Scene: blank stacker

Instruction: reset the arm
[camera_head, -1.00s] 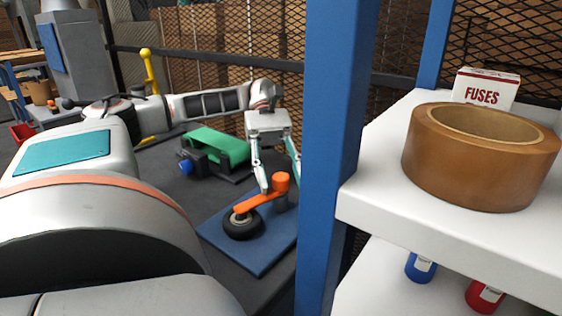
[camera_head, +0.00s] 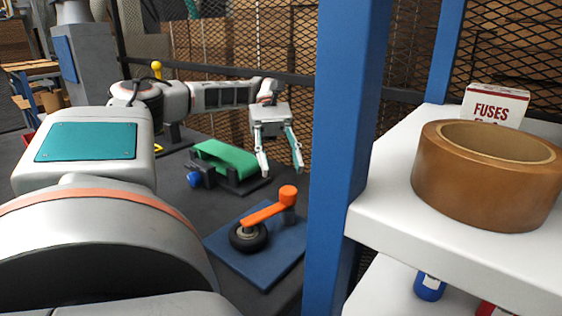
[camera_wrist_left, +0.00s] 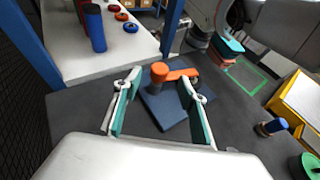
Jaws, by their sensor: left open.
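My left gripper (camera_head: 281,167) is open and empty. It hangs in the air behind and above a blue plate (camera_head: 275,262) on the dark table. On the plate stand a black wheel (camera_head: 248,238) and an orange arm (camera_head: 267,211) with an upright knob. In the left wrist view the orange arm (camera_wrist_left: 181,74) and the blue plate (camera_wrist_left: 163,108) show beyond and between the open fingers (camera_wrist_left: 158,92), with no contact visible. My right gripper is not in view.
A blue post (camera_head: 342,150) and a white shelf (camera_head: 400,190) stand at the right, with a brown tape roll (camera_head: 480,190) and a FUSES box (camera_head: 495,104). A green belt unit (camera_head: 225,160) is left of the gripper. A mesh fence (camera_head: 290,100) closes the back.

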